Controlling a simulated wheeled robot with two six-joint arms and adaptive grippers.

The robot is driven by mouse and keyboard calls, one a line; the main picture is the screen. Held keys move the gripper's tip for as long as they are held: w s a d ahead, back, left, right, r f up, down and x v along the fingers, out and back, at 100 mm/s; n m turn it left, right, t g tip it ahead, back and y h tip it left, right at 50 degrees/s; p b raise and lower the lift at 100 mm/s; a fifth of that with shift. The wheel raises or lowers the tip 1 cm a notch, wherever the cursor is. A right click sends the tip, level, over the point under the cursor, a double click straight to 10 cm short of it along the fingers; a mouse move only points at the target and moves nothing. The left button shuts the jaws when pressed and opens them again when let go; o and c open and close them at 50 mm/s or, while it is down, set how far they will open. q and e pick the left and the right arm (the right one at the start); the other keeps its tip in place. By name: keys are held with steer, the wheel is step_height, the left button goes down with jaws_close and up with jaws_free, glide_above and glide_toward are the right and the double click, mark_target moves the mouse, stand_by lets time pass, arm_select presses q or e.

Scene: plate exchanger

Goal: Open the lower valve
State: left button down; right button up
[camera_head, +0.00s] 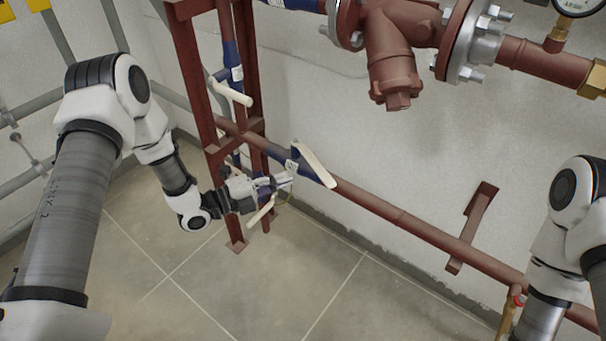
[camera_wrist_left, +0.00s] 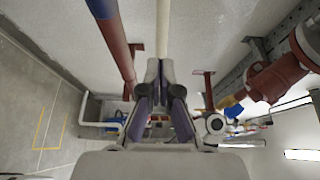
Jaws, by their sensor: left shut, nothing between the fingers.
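A cream lever handle (camera_head: 315,165) slants down to the right from a blue valve (camera_head: 283,155) on the low red pipe. A second cream handle (camera_head: 262,212) hangs lower, just below my left gripper. A third cream handle (camera_head: 232,93) sits higher on the upright blue pipe. My left gripper (camera_head: 289,174) is shut and empty, close to the low pipe and left of the slanting handle. In the left wrist view, a cream bar (camera_wrist_left: 163,28) shows beyond the closed fingertips (camera_wrist_left: 160,66); whether they touch it I cannot tell. My right gripper is out of view.
A red frame (camera_head: 190,75) stands behind my left gripper. The red pipe (camera_head: 400,217) runs along the wall to the lower right, past a red bracket (camera_head: 472,225). A large flanged red fitting (camera_head: 395,50) is above. The tiled floor (camera_head: 200,285) is clear.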

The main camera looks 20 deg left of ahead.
mark_target(323, 166)
arm_select(q)
steer(key=x, duration=0.5)
steer(key=shift+w+d, duration=0.15)
steer(key=shift+d+b, duration=0.1)
steer(key=shift+b, duration=0.2)
steer(key=w+d+n+t+y, duration=0.1)
steer(key=w+d, duration=0.1)
steer(key=w+d+n+t+y+b, duration=0.1)
steer(key=d+y, duration=0.1)
steer(key=shift+w+d+n+t, duration=0.2)
steer(key=shift+w+n+t, duration=0.1)
steer(key=shift+w+n, duration=0.1)
steer(key=shift+r, duration=0.1)
